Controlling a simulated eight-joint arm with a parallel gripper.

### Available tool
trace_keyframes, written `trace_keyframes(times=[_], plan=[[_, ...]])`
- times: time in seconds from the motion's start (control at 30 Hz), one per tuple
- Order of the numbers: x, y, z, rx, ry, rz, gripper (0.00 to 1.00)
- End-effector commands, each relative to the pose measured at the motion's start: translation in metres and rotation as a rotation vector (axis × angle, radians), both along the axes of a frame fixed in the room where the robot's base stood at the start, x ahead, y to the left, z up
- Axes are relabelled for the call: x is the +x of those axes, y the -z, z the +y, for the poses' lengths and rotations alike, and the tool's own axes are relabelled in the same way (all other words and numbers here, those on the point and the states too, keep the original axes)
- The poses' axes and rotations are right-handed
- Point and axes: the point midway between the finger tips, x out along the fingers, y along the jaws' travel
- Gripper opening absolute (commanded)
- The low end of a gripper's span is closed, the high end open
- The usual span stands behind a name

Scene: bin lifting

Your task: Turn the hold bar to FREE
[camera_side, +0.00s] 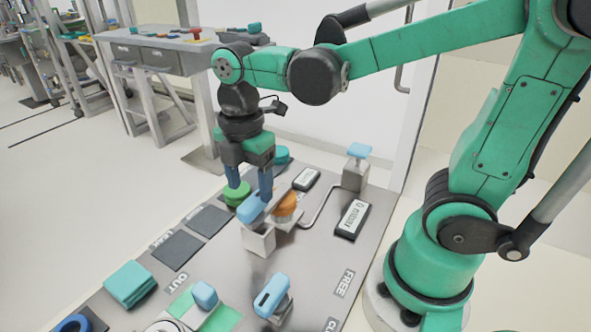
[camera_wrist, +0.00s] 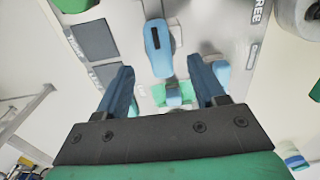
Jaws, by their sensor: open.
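My gripper (camera_side: 250,188) points down over the panel, its two blue fingers spread. A blue handle (camera_side: 252,209) on a pale block is directly at the fingertips, beside an orange cap. Contact is unclear. A second blue handle (camera_side: 271,297) with a dark slot stands nearer the camera, left of the FREE label (camera_side: 345,284). No label names the hold bar, so which handle it is cannot be told. In the wrist view, a slotted blue handle (camera_wrist: 158,50) lies ahead of the open gripper (camera_wrist: 162,78), and the FREE label (camera_wrist: 260,10) is at upper right.
A teal block (camera_side: 130,284) sits near the OUT label. A blue knob (camera_side: 204,294) stands on a green plate. A dark display box (camera_side: 351,219) and a blue-topped post (camera_side: 357,160) stand on the right. Flat dark pads (camera_side: 176,250) lie left of the gripper.

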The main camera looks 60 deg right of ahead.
Motion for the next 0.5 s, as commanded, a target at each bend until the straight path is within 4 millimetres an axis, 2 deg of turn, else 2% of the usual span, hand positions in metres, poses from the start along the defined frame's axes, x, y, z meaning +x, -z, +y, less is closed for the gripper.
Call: trace_keyframes(times=[0.2, 0.5], plan=[[0.0, 0.024, 0.0, 0.0, 0.002, -0.002, 0.63], [0.0, 0.034, 0.0, 0.0, 0.003, -0.002, 0.63]])
